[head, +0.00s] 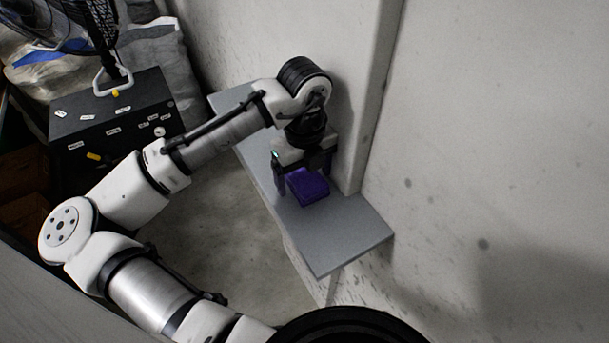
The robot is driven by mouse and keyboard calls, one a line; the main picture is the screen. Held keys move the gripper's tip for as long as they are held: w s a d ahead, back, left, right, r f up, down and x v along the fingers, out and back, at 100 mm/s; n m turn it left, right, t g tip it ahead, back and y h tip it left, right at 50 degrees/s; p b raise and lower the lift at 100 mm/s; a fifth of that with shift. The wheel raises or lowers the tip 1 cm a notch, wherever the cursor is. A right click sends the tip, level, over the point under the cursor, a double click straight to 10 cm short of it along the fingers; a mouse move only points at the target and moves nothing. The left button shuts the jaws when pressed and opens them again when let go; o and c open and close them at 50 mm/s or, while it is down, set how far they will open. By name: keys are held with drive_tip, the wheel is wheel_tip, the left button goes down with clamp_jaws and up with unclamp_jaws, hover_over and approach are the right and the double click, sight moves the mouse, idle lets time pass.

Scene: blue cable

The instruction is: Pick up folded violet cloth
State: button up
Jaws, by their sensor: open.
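The folded violet cloth (308,188) lies on a narrow grey shelf (338,236) against the wall. My gripper (303,182) points down over the cloth with its jaws open. One finger stands at the cloth's left side and the other is near its far right side. Part of the cloth's back is hidden by the gripper. I cannot tell whether the fingers touch it.
A wall pillar (372,100) rises close to the right of my gripper. The shelf's near end is bare. A black box with labels (115,125) and pale sacks (155,60) stand at the left. Bare floor (215,215) lies left of the shelf.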

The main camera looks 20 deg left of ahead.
sight(304, 174)
drive_tip(key=c, duration=1.1)
drive_tip(key=shift+o, duration=0.2)
drive_tip(key=shift+r, duration=0.1)
wheel_tip(304, 174, up, 20)
drive_tip(key=b, duration=0.1)
drive_tip(key=shift+o, duration=1.1)
drive_tip(key=shift+c, duration=0.8)
drive_tip(key=shift+s, duration=0.15)
